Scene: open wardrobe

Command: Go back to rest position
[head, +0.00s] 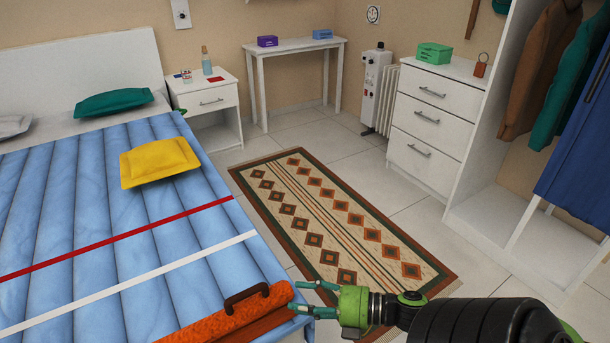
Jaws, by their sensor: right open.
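My right gripper (308,299) shows at the bottom, its arm coming in from the right. Its green and teal fingers point left and are spread open, with nothing seen between them. The fingertips are close to the right end of an orange case (215,320) with a dark brown handle, which lies at the bed's near corner. I cannot tell whether they touch it. My left gripper is not in view.
The bed (80,250) with a blue quilt and a yellow pillow (160,162) fills the left. A patterned rug (325,215) lies on the floor. A white drawer unit (432,120) and open wardrobe (520,225) stand right. Tiled floor between is free.

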